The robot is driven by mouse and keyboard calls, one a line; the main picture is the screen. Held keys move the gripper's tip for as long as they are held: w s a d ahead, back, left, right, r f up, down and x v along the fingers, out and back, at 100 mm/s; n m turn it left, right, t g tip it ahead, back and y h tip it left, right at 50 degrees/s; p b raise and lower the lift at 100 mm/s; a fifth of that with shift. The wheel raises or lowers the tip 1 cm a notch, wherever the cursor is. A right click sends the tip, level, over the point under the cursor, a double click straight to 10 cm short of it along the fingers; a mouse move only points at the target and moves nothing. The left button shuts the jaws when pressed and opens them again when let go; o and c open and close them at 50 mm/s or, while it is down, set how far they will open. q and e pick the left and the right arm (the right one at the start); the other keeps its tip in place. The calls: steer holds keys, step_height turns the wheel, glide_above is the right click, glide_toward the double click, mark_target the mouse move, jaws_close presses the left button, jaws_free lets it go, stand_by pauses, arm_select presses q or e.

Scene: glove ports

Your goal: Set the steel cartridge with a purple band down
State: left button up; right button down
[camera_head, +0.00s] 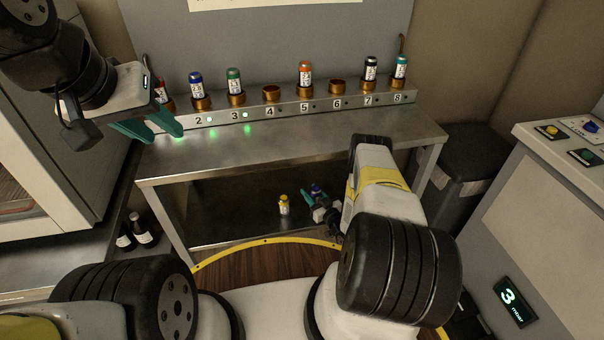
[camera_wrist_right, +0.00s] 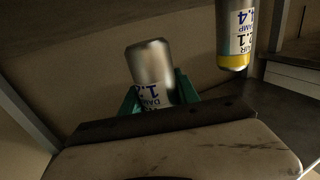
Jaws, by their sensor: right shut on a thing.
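The steel cartridge with a purple band (camera_head: 317,189) is between the teal fingers of my right gripper (camera_head: 313,200), low in the opening under the bench. In the right wrist view its bare steel end and printed label (camera_wrist_right: 150,75) show between the fingers; its band is hidden there. I cannot tell whether it touches the lower shelf (camera_head: 235,215). My left gripper (camera_head: 166,137) is open and empty, at the left end of the bench in front of the first sockets.
A yellow-banded cartridge (camera_head: 284,205) stands on the lower shelf, left of the held one; it also shows in the wrist view (camera_wrist_right: 235,45). The numbered rack (camera_head: 320,108) holds several cartridges; sockets 4 (camera_head: 271,93) and 6 (camera_head: 337,87) are empty. The bench top (camera_head: 290,140) is mostly clear.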

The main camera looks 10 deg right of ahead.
mark_target(311, 195)
steer(key=shift+w, duration=0.75)
steer(key=shift+w+f, duration=0.15)
steer(key=shift+f, duration=1.7)
steer(key=shift+f, duration=0.15)
steer(key=c, duration=0.9)
jaws_free()
steer(key=shift+r, duration=0.2)
steer(key=v, duration=1.2)
